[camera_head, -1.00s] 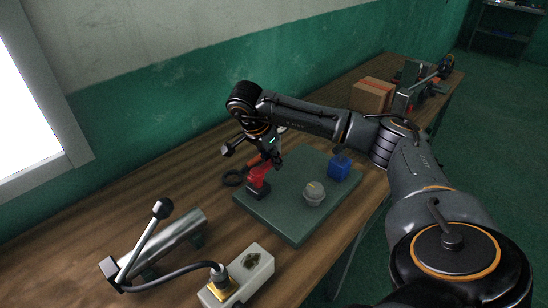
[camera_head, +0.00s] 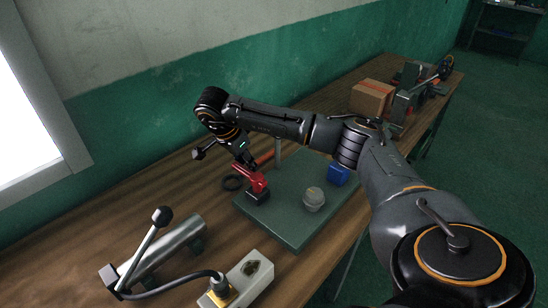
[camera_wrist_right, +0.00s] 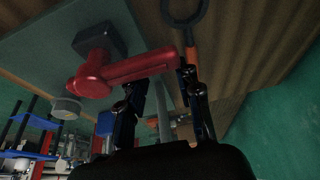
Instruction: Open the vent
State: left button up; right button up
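The vent control appears to be a red lever (camera_head: 256,180) on a dark base, at the left part of a green board (camera_head: 290,238). In the wrist view the red lever (camera_wrist_right: 125,70) runs from its round hub on the left toward the right. My right gripper (camera_head: 246,164) is low over the lever's far end. In the wrist view its fingers (camera_wrist_right: 165,85) are spread apart, with the lever's end lying across the gap. I cannot tell whether either finger touches it. My left gripper is not in view.
A grey round knob (camera_head: 313,199) and a blue block (camera_head: 338,174) sit on the board. A black ring (camera_head: 232,183) lies beside it. A metal cylinder with a lever (camera_head: 165,250) and a cabled socket box (camera_head: 248,280) are nearer. A cardboard box (camera_head: 371,97) stands farther back.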

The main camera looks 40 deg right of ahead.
jog(key=shift+s+a+f, duration=0.15)
jog(key=shift+a, duration=0.45)
jog(key=shift+r+p, duration=0.5)
jog(key=shift+p, duration=0.05)
jog(key=p+v, duration=0.4)
jog(key=v, duration=0.2)
jog(key=shift+s+r, duration=0.1)
jog(key=shift+r, duration=0.05)
jog(key=shift+a, duration=0.1)
jog(key=shift+r, duration=0.1)
